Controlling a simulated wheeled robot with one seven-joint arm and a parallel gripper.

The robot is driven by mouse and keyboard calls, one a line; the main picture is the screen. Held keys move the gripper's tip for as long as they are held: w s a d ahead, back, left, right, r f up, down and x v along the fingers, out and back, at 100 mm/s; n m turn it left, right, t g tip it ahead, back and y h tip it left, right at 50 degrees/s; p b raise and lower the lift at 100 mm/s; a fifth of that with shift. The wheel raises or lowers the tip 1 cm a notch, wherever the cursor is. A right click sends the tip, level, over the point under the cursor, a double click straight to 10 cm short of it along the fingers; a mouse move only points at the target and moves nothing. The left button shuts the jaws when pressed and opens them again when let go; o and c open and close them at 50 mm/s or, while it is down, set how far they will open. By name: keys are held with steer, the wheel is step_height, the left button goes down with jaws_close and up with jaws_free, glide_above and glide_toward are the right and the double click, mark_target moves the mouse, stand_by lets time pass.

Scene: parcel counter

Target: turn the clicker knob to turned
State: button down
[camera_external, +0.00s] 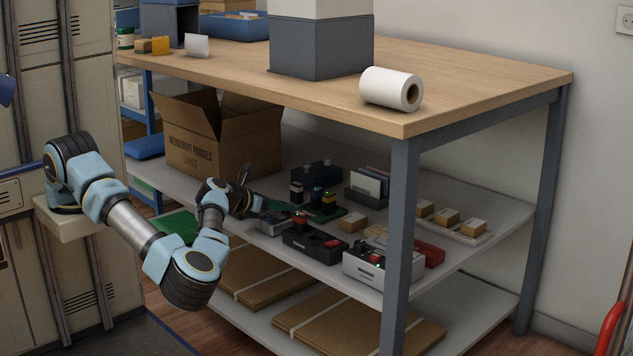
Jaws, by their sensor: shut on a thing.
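My gripper (258,203) reaches over the middle shelf from the left. It is shut at the left end of a group of small control boxes, on what appears to be the clicker knob. The knob is hidden by the fingers and too small to make out, so its angle cannot be told. A dark grey box (274,224) sits just below the fingertips. A dark box with a red knob (301,220) and a black box with a red button (316,243) stand to its right.
An open cardboard box (205,150) stands behind my gripper on the shelf (450,190). A white box with a green light (376,266), small parcels (446,217) and a red box (430,253) lie to the right. The tabletop (480,85) overhangs the shelf; a table leg (398,240) stands in front.

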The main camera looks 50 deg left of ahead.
stand_by(0.5)
steer(key=c, duration=0.6)
jaws_free()
steer(key=p+v, duration=0.7)
steer(key=v, duration=0.3)
steer(key=shift+s+a+p, duration=0.2)
steer(key=shift+s+p, duration=0.15)
steer(key=shift+p, duration=0.05)
